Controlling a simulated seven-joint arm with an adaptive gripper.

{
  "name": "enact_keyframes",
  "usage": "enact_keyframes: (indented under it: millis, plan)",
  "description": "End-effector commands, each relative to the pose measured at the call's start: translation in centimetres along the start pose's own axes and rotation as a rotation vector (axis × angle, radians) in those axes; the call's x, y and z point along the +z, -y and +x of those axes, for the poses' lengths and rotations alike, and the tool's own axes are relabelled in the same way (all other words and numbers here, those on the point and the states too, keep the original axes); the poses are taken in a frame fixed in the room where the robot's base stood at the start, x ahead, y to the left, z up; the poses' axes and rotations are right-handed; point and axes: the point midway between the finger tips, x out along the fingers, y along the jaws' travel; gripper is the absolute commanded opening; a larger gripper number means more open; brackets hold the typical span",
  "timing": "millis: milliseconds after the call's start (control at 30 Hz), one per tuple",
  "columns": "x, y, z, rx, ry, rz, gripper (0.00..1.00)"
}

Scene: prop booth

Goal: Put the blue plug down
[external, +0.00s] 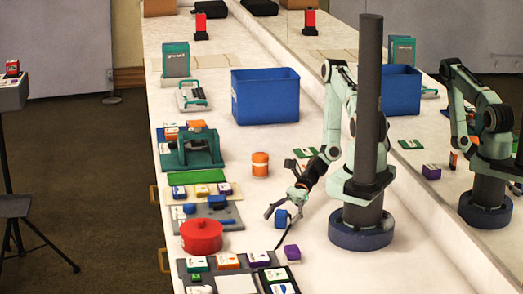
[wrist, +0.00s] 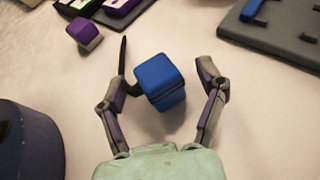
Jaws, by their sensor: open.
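The blue plug (wrist: 160,82) is a small blue block with rounded edges. In the wrist view it sits between the two fingers of my gripper (wrist: 161,76), with a clear gap to the right finger. A thin dark strip, perhaps its cord, runs up from its left side past the left fingertip. My gripper is open around the plug. In the external view the blue plug (external: 281,217) shows between the fingers of my gripper (external: 283,209), low over the white table. I cannot tell whether its underside touches the table.
A purple block (wrist: 84,34) lies nearby, near a dark tray (wrist: 127,8). A grey board (wrist: 270,38) is at the upper right. A red pot (external: 202,237), an orange canister (external: 260,164) and a blue bin (external: 265,97) stand on the table. Bare table surrounds the plug.

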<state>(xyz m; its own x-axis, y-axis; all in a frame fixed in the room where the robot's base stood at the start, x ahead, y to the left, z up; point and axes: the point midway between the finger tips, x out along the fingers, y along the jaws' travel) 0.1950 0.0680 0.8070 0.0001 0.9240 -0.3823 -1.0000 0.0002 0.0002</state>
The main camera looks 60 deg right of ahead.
Motion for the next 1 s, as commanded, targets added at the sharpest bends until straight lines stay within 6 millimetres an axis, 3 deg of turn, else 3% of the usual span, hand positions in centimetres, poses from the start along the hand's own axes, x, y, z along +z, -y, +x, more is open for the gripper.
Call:
enact_keyframes:
  millis: [67, 200, 300, 767, 1000]
  plan:
    - [0.0, 0.0, 0.0, 0.0, 0.0, 0.0, 0.68]
    - [0.0, 0.0, 0.0, 0.0, 0.0, 0.0, 0.24]
    - [0.0, 0.0, 0.0, 0.0, -0.001, 0.0, 0.0]
    - [0.5, 0.1, -0.3, -0.001, -0.001, -0.002, 0.0]
    - [4.0, 0.1, -1.8, -0.002, -0.003, -0.004, 0.0]
